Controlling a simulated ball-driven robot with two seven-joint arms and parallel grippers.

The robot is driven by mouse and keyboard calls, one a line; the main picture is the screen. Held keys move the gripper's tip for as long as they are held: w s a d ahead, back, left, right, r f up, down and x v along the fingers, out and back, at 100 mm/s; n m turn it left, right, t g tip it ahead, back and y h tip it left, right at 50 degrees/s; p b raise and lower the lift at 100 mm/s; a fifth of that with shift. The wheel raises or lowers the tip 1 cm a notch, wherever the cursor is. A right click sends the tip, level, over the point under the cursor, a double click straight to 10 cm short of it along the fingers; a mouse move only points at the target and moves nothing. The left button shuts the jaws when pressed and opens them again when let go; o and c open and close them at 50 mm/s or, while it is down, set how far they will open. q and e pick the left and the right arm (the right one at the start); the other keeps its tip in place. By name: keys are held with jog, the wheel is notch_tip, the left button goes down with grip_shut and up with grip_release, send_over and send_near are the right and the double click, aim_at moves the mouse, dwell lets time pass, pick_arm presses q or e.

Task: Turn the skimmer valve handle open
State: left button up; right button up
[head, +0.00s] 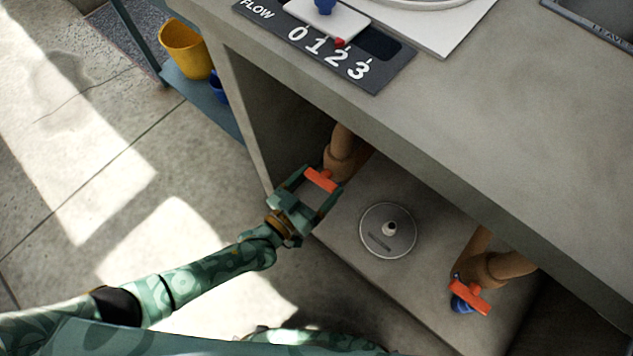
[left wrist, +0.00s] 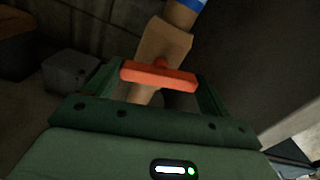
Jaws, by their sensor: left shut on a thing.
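Two valves with red-orange bar handles sit on tan pipes under the concrete counter. I cannot read which one is the skimmer valve. My left gripper (head: 323,180) is shut on the left handle (head: 320,180), with a finger at each end of the bar. In the left wrist view this handle (left wrist: 158,76) spans between the green fingers and lies crosswise to its tan valve body (left wrist: 160,48). A blue band (left wrist: 189,4) shows on the pipe above. The right handle (head: 469,297) stands free, with a blue part (head: 461,304) beside it. My right gripper is out of view.
A round grey lid (head: 388,230) lies on the floor slab between the valves. The counter edge overhangs the pipes. A flow panel (head: 325,46) marked 0 to 3 lies on top. A yellow bucket (head: 187,50) stands on a blue shelf at left.

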pick_arm(q)
jog(key=n, duration=0.2)
jog(key=shift+f+n, duration=0.1)
jog(key=shift+n, duration=0.3)
jog(key=n, duration=0.2)
jog(key=shift+n, duration=0.4)
jog(key=n+b, duration=0.1)
jog(key=n, duration=0.2)
jog(key=shift+n, duration=0.3)
jog(key=n, duration=0.2)
jog(key=shift+a+n, duration=0.1)
jog(key=shift+n, duration=0.2)
jog(key=n, duration=0.2)
jog(key=shift+s+n+b, duration=0.1)
jog(key=shift+n+b, duration=0.2)
jog(key=shift+b, duration=0.05)
jog(key=shift+n, duration=0.7)
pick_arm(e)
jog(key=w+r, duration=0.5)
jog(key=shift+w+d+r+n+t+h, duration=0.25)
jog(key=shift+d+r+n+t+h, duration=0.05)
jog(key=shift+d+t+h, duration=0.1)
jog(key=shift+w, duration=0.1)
pick_arm(q)
jog(key=o, duration=0.9)
